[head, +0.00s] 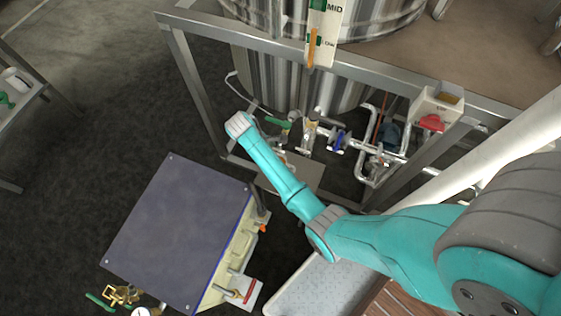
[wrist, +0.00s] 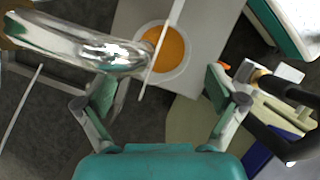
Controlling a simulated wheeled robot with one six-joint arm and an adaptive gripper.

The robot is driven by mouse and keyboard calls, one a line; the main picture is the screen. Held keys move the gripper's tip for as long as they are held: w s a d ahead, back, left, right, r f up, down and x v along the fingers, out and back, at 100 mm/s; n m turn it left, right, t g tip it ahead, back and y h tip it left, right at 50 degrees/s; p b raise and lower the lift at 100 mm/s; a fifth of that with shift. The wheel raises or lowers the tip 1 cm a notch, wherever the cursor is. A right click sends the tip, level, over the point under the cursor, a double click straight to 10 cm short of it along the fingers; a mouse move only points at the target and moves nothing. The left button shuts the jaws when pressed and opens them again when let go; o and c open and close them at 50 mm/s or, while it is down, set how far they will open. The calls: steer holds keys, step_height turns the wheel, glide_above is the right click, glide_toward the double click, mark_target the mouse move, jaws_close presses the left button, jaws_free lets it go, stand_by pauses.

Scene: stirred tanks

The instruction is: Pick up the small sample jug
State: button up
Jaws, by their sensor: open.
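In the wrist view, a small round white vessel with orange contents (wrist: 165,52), which looks like the sample jug, stands on a pale grey plate (wrist: 205,22). A chrome pipe end covers its left side and a thin pale rod crosses in front of it. No handle is clear. My gripper (wrist: 163,88) is open and empty, its fingers spread to either side, with the vessel beyond and between the fingertips. In the head view the grey plate (head: 305,172) shows beside my forearm. I cannot make out the jug there, and my gripper's fingers are hidden.
A steel tank (head: 270,75) on a metal frame (head: 380,75) stands behind, with pipes and valves (head: 340,138) low down. A blue-topped cabinet (head: 180,230) with side valves stands at lower left. A box with a red part (head: 432,122) sits on the frame.

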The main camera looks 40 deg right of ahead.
steer(key=shift+x, duration=2.35)
steer(key=shift+s+d+r, duration=0.1)
steer(key=shift+s+r, duration=0.05)
steer(key=c, duration=1.5)
